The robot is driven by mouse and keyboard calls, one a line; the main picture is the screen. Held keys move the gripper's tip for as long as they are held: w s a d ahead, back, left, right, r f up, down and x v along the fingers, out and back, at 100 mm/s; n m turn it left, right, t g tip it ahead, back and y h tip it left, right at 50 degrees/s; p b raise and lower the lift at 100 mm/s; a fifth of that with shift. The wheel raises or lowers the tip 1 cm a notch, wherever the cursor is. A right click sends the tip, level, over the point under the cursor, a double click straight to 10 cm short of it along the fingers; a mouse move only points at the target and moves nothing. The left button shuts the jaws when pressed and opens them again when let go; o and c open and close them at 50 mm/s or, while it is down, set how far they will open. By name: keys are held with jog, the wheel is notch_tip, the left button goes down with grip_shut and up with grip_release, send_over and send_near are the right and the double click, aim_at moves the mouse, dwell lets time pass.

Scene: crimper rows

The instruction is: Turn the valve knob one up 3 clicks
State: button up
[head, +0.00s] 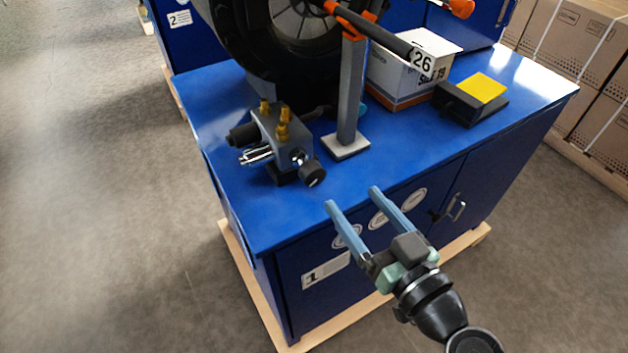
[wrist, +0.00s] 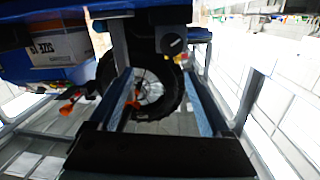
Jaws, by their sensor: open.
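The valve knob (head: 313,174) is a small black round knob with a white mark on its face. It sits on the front right of a grey valve block (head: 290,138) with brass fittings, on the blue cabinet labelled 1. My gripper (head: 352,198) is open and empty, with two blue fingers pointing toward the cabinet top. Its fingertips are to the right of the knob and apart from it. In the wrist view the knob (wrist: 172,44) shows beyond the fingers, above the gap between them and toward its right side. Nothing hides the knob's face.
Silver fittings (head: 256,154) stick out left of the valve block. The front edge is clear.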

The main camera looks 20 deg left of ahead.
aim_at(316, 179)
jog(key=shift+y, duration=0.5)
jog(key=x, duration=0.4)
jog(key=f+p+x, duration=0.1)
jog(key=x, duration=0.3)
jog(key=s+a+f+x, duration=0.1)
jog(key=x, duration=0.3)
jog(key=shift+s+f, duration=0.1)
jog(key=shift+f, duration=0.1)
jog(key=shift+c, duration=0.4)
grip_shut()
